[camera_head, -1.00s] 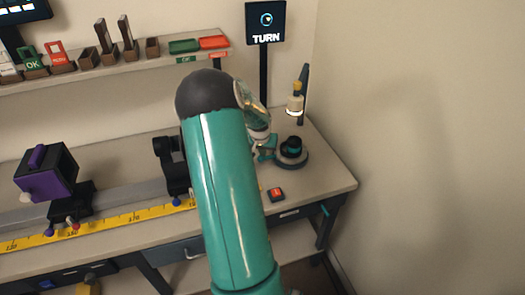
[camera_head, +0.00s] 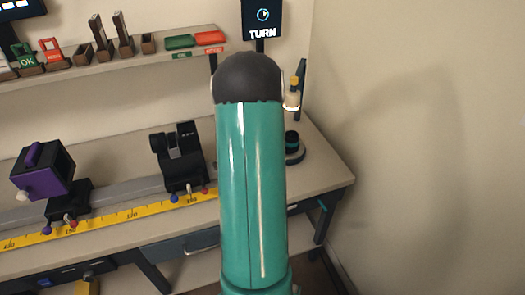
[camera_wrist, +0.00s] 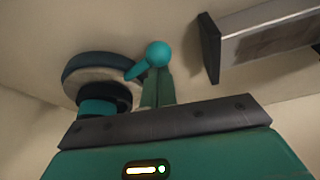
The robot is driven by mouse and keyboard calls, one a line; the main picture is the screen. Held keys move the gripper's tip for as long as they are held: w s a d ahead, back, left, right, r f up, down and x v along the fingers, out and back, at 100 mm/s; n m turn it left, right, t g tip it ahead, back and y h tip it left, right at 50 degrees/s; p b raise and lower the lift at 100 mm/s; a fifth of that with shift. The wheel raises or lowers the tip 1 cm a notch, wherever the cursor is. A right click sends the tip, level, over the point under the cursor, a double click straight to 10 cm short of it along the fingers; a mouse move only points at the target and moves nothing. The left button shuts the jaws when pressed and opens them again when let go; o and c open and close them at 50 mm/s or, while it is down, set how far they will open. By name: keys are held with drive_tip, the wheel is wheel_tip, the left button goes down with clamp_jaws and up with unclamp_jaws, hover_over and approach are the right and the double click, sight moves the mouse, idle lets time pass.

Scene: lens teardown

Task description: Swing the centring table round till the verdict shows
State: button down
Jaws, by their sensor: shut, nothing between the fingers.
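The centring table (camera_head: 294,152), a dark round base with a teal and black centre, stands at the right end of the bench, partly hidden by my arm. In the wrist view the centring table (camera_wrist: 95,82) is at upper left, with a teal lever ending in a ball knob (camera_wrist: 158,53). My gripper (camera_wrist: 159,82) is shut and empty, its green fingers right by the knob; I cannot tell whether they touch. My arm hides the gripper in the head view. The sign (camera_head: 263,18) reads TURN under a ring icon.
A black holder (camera_head: 180,160) and a purple block (camera_head: 43,172) stand along a rail with a yellow scale (camera_head: 105,220). Green (camera_head: 180,41) and red (camera_head: 209,38) trays sit on the shelf. A grey bar (camera_wrist: 260,40) lies at upper right in the wrist view.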

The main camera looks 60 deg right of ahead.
drive_tip(key=shift+s+a+n+t+y, duration=0.15)
drive_tip(key=shift+s+a+n+t, duration=0.05)
drive_tip(key=shift+s+n, duration=0.55)
drive_tip(key=shift+s+a+n+t+y, duration=0.2)
drive_tip(key=shift+s+n, duration=0.5)
drive_tip(key=shift+s+a+n+t+y, duration=0.15)
drive_tip(key=shift+s+a+n+t, duration=0.05)
drive_tip(key=shift+s+n, duration=0.55)
drive_tip(key=shift+s+d+n+y, duration=0.1)
drive_tip(key=shift+s+n+y, duration=0.4)
drive_tip(key=shift+s+n, duration=1.2)
drive_tip(key=shift+s+d+n+t+y, duration=0.15)
drive_tip(key=shift+s+d+n+y, duration=0.1)
drive_tip(key=shift+s+n, duration=0.35)
drive_tip(key=shift+s+d+n+t+y, duration=0.15)
drive_tip(key=shift+s+n+y, duration=0.1)
drive_tip(key=shift+s+n, duration=0.3)
drive_tip(key=shift+s+d+n+y, duration=0.25)
drive_tip(key=shift+s+d+n, duration=0.15)
drive_tip(key=shift+s+n, duration=0.35)
drive_tip(key=shift+s+d+n+y, duration=0.25)
drive_tip(key=shift+s+d+n, duration=0.2)
drive_tip(key=shift+n, duration=0.45)
drive_tip(key=shift+s+d, duration=0.4)
drive_tip(key=shift+s, duration=0.2)
